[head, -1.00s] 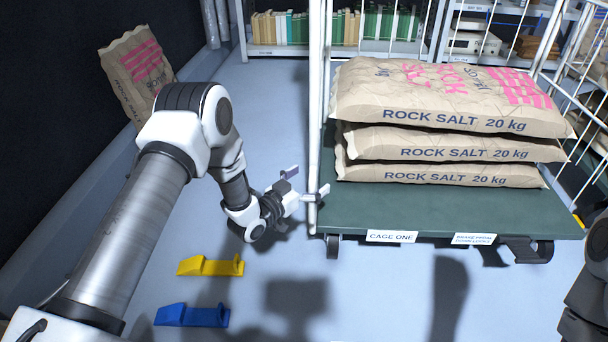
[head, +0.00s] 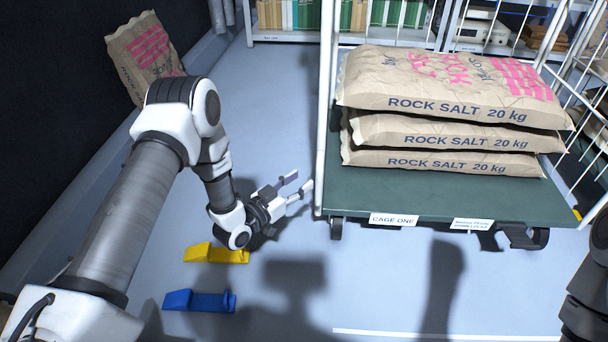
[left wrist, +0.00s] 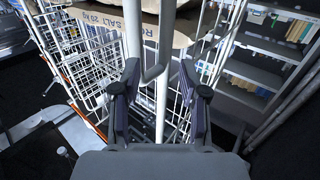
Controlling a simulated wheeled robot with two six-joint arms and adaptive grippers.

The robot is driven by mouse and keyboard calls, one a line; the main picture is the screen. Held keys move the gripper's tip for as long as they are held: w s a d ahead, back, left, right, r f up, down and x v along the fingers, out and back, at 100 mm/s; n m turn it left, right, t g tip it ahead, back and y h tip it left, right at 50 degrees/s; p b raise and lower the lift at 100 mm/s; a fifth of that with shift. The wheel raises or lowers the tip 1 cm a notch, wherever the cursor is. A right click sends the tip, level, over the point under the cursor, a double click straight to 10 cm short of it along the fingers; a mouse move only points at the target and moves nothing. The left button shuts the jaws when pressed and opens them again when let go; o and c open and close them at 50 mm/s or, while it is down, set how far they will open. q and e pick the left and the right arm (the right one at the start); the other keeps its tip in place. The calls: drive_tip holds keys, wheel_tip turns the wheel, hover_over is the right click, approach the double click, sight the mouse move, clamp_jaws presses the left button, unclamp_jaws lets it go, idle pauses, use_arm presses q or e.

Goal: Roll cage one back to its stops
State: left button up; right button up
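Cage one (head: 440,200) is a roll cage with a dark green deck and pale wire sides, at right in the head view. Its deck front carries a "CAGE ONE" label (head: 394,219), a second small label and a dark pedal (head: 519,238). My left gripper (head: 299,181) is open and empty, just left of the cage's front left post (head: 326,110), with a small gap. In the left wrist view the post (left wrist: 162,100) appears between the spread fingers, beyond them. The right gripper is not in view; only part of my right arm shows at the right edge.
Several rock salt bags (head: 450,95) are stacked on the deck. A yellow wedge (head: 216,253) and a blue wedge (head: 199,301) lie on the floor at left. Another bag (head: 145,58) leans at the wall. Shelving (head: 290,37) stands behind. A white floor line (head: 435,334) shows in front.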

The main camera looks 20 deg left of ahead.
sight(317, 187)
use_arm(q)
drive_tip(key=shift+s+p, duration=0.5)
drive_tip(key=shift+s, duration=0.75)
drive_tip(key=shift+n+y, duration=0.5)
drive_tip(key=shift+y, duration=0.1)
drive_tip(key=w+d+b, duration=0.1)
drive_tip(key=w+b, duration=0.1)
drive_tip(key=w+d+f+b, duration=0.1)
drive_tip(key=w+d+b, duration=0.1)
drive_tip(key=b, duration=0.1)
drive_tip(key=w+d+f+b, duration=0.1)
drive_tip(key=w+b, duration=0.1)
drive_tip(key=b, duration=0.1)
drive_tip(key=shift+w+d+f, duration=0.2)
drive_tip(key=shift+f, duration=0.05)
clamp_jaws()
